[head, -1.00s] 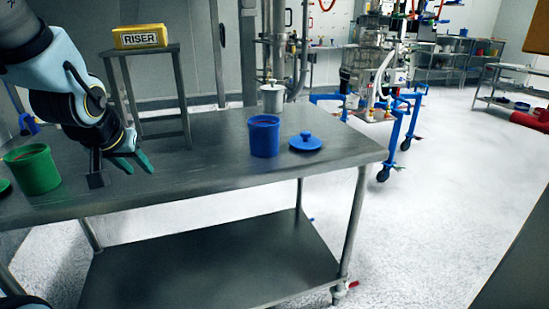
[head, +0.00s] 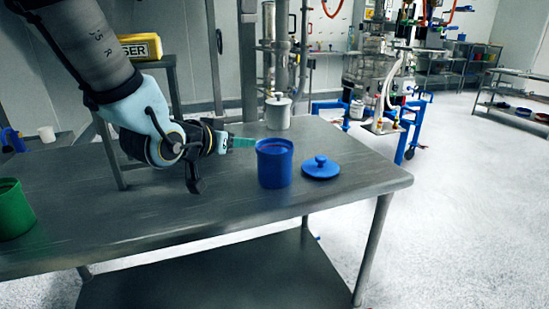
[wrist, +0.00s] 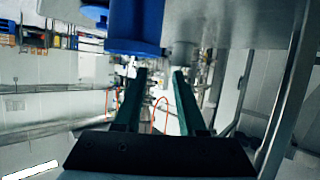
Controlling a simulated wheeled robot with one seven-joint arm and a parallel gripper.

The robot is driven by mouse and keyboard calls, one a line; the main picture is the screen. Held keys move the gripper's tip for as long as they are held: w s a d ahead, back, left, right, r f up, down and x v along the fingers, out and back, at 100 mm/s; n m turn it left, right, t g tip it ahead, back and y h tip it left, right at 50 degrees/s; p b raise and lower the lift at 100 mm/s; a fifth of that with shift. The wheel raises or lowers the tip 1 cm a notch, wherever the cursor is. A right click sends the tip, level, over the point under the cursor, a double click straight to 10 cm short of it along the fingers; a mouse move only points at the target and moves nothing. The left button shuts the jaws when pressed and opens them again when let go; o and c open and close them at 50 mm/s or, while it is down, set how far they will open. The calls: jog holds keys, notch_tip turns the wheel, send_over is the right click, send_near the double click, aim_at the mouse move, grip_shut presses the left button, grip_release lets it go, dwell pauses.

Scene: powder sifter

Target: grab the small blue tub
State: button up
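The small blue tub (head: 275,168) stands upright and open on the metal table, with reddish contents just visible inside. Its blue lid (head: 320,168) lies on the table to its right. My gripper (head: 243,143) is just left of the tub near its rim height, fingers pointing right. In the wrist view the two green fingers (wrist: 158,100) are parted with nothing between them. The tub (wrist: 135,25) shows at the top of that view, beyond and to one side of the fingers. In the head view I cannot tell whether the fingertips touch the tub.
A green tub (head: 14,210) stands at the table's left edge. A metal canister (head: 277,112) stands behind the blue tub. A riser stand with a yellow box (head: 140,47) is behind my arm. The front of the metal table (head: 200,225) is clear.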

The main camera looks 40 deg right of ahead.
aim_at(257, 144)
jog(key=shift+p+x, duration=0.85)
jog(key=shift+x, duration=2.45)
jog(key=shift+s+f, duration=0.15)
jog(key=shift+f, duration=0.05)
jog(key=shift+c, duration=0.4)
grip_shut()
jog(key=shift+f, duration=0.1)
